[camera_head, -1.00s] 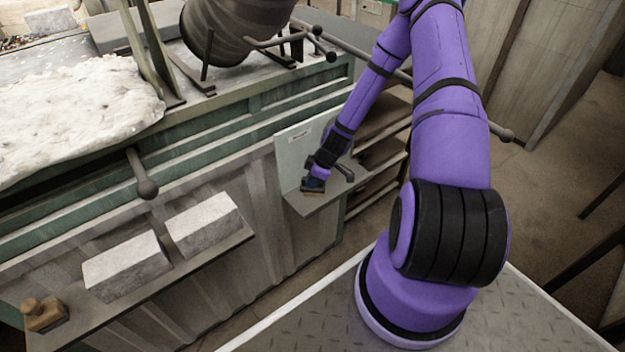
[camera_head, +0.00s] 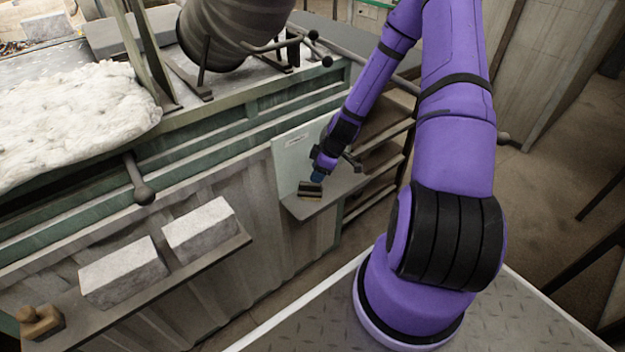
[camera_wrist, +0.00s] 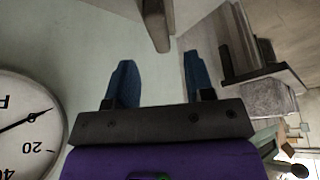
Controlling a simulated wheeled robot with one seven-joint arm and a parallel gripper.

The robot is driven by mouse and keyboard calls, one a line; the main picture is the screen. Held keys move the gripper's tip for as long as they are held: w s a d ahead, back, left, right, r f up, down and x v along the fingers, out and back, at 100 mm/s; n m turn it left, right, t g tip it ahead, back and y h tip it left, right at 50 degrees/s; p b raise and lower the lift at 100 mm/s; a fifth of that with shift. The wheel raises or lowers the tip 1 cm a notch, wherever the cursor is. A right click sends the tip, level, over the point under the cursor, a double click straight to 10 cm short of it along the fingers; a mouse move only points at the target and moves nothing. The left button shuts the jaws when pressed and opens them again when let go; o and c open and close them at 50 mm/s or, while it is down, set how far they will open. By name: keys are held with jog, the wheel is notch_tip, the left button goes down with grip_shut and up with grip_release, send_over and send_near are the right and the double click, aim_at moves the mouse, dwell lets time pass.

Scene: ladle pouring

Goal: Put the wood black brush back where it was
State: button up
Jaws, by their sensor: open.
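A small dark brush with a tan band (camera_head: 310,191) is on the small grey ledge (camera_head: 330,206) fixed to the side of the bench, beside a pale upright panel (camera_head: 291,158). My gripper (camera_head: 317,179) is just above and behind the brush, close to it. In the wrist view my gripper (camera_wrist: 158,82) has its two blue fingers spread, with nothing seen between them. The brush is not clearly seen in the wrist view. I cannot tell whether the fingertips still touch it.
A second, wooden brush (camera_head: 40,322) lies at the left end of a lower shelf (camera_head: 188,270) with two pale blocks. A round dial (camera_wrist: 25,125) is close at left in the wrist view. A knobbed lever (camera_head: 140,180) sticks out of the bench. Shelves (camera_head: 385,158) stand right of the ledge.

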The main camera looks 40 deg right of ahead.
jog(key=s+a+r+m+h, duration=0.1)
jog(key=s+a+r, duration=0.1)
jog(key=r, duration=0.8)
jog(key=s+a+r+m+h, duration=0.1)
jog(key=s+a+r, duration=0.15)
jog(key=r, duration=0.85)
jog(key=s+a+r+m+h, duration=0.1)
jog(key=a+r, duration=0.2)
jog(key=r, duration=0.7)
jog(key=s+a+r+m+t, duration=0.1)
jog(key=s+a+r+m, duration=0.2)
jog(key=s+r, duration=0.5)
jog(key=s+a+r+m+t, duration=0.1)
jog(key=s+a+r+m, duration=0.2)
jog(key=s+r, duration=0.5)
jog(key=s+a, duration=0.1)
jog(key=s, duration=0.2)
jog(key=shift+s+a, duration=0.15)
jog(key=shift+a, duration=0.05)
jog(key=shift+r, duration=0.1)
